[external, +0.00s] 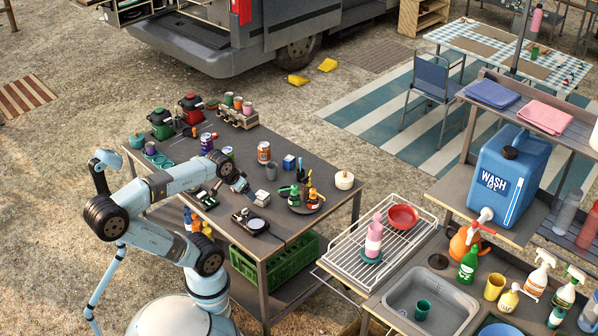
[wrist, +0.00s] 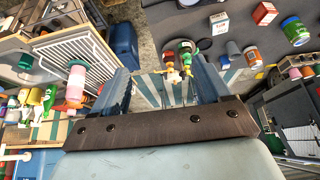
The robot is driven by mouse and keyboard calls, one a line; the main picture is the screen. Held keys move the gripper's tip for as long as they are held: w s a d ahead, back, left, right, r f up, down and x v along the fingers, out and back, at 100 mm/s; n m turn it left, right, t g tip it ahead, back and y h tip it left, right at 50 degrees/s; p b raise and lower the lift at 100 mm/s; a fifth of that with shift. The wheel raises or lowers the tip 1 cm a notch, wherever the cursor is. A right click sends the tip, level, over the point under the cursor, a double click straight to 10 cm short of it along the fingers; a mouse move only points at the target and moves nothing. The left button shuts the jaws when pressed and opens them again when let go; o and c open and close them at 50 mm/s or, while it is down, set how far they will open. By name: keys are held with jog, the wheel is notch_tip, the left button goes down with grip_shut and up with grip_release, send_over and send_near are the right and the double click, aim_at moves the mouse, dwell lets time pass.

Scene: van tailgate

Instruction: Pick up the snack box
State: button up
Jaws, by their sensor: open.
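A small blue box (external: 289,162) stands on the dark worktable in the external view; its label is too small to read, so I cannot tell for sure that it is the snack box. In the wrist view a white and red box (wrist: 219,23) and a red box (wrist: 264,13) lie near the top edge; I cannot match them surely to the blue one. My gripper (external: 240,184) is above the table, to the left of the blue box and apart from it. In the wrist view my gripper (wrist: 170,88) has its fingers spread with nothing held between them.
A round tray with sauce bottles (external: 306,198) is in front of the blue box. A grey cup (external: 271,171) and an orange can (external: 263,152) stand to its left. A black scale-like device (external: 252,222) lies near the front edge.

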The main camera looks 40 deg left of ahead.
jog(key=w+a+f+n+g+h, duration=0.1)
jog(key=w+a+f+n, duration=0.1)
jog(key=w+a+n, duration=0.65)
jog(key=w+a+f+n, duration=0.3)
jog(key=w+a+n, duration=0.4)
jog(key=w+n, duration=0.15)
jog(key=w+a+f+n, duration=0.1)
jog(key=a+f+n, duration=0.65)
jog(key=a, duration=0.45)
jog(key=w+a+f+n, duration=0.1)
jog(key=a+f+n, duration=0.7)
jog(key=a, duration=0.4)
jog(key=shift+n, duration=0.45)
jog(key=x, duration=0.7)
jog(key=shift+w+d+r, duration=0.15)
jog(key=shift+w+d, duration=0.15)
jog(key=shift+d, duration=0.05)
jog(key=x, duration=0.3)
jog(key=shift+d+f, duration=0.4)
jog(key=shift+d, duration=0.05)
jog(key=shift+w+f, duration=0.25)
jog(key=shift+f, duration=0.3)
